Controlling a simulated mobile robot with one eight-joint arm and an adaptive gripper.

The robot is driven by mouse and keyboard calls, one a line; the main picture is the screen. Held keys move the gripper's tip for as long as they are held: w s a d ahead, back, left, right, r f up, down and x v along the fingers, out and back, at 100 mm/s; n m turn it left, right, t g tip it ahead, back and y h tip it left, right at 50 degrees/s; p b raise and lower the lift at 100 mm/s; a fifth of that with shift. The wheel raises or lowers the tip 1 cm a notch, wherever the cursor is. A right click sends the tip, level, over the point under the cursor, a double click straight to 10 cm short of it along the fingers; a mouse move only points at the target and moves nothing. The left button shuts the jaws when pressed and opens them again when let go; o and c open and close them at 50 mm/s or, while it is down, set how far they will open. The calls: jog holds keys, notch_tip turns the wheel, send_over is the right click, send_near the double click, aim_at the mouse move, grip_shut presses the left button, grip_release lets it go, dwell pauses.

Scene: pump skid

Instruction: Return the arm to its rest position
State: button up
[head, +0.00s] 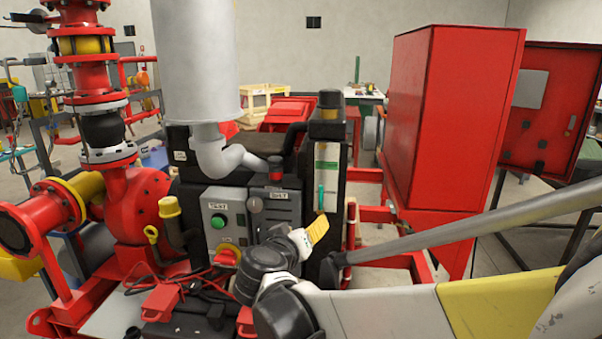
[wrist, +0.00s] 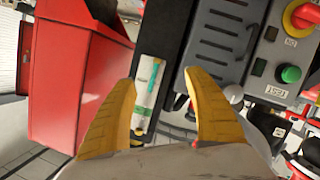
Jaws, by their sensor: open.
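My gripper (wrist: 165,115) shows in the wrist view as two yellow fingers spread wide apart with nothing between them. In the head view my arm reaches in from the lower right, and the gripper (head: 317,229) is in front of the pump engine's control panel (head: 220,208). The wrist view is turned, with the panel's green button (wrist: 290,74) and red-and-yellow knob (wrist: 301,15) at the right. A white-and-green label plate with a teal strip (wrist: 149,92) lies beyond the fingers. I cannot tell the exact distance from the fingers to the panel.
A tall red cabinet (head: 455,110) stands to the right. A grey exhaust cylinder (head: 195,60) rises above the engine. Red pipework (head: 140,205) stands at the left. Black and red cables and red battery clamps (head: 162,303) lie low in front. Open floor shows at the far left.

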jog(key=s+d+f+m+g, duration=0.1)
jog(key=s+d+g, duration=0.2)
jog(key=s+d, duration=0.5)
jog(key=s+d+f+m+g, duration=0.15)
jog(key=s+d, duration=0.35)
jog(key=d, duration=0.6)
jog(key=s+d+f+g+y, duration=0.1)
jog(key=s+f, duration=0.1)
jog(key=s, duration=0.5)
jog(key=s+d+f+g+y, duration=0.1)
jog(key=s+f+y, duration=0.1)
jog(key=s, duration=0.5)
jog(key=shift+s+d+f+g+y, duration=0.25)
jog(key=shift+d+f+g+y, duration=0.1)
jog(key=shift+f, duration=0.1)
